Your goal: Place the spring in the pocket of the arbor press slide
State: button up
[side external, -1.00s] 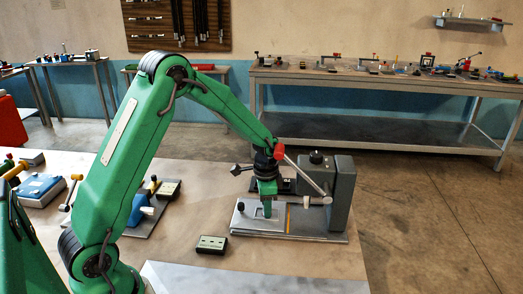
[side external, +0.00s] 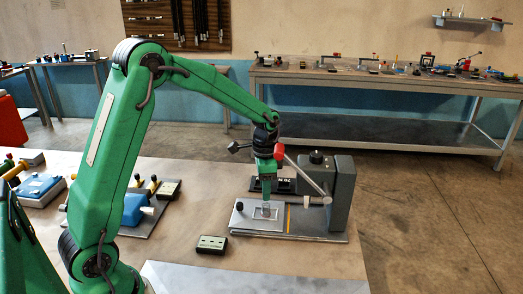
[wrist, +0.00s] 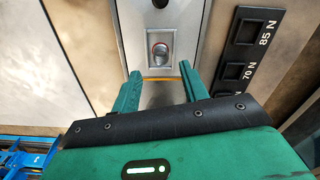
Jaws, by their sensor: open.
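The arbor press (side external: 342,190) stands on the table with its light metal slide (side external: 243,221) in front. A small grey piece that looks like the spring (side external: 266,210) is in the pocket of the slide. In the wrist view the spring (wrist: 160,50) shows as a small round end inside the rectangular pocket, partly in shadow. I cannot tell how deep it sits. My gripper (side external: 266,197) is above the pocket, apart from the spring. In the wrist view the two green fingers of my gripper (wrist: 160,72) are apart with nothing between them.
The press lever (side external: 307,173) reaches over the slide, close to my gripper on the right. A small dark box (side external: 211,244) is left of the press. A blue device (side external: 134,208) stands further left.

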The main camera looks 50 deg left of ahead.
aim_at(265, 205)
jog(key=shift+r, duration=2.5)
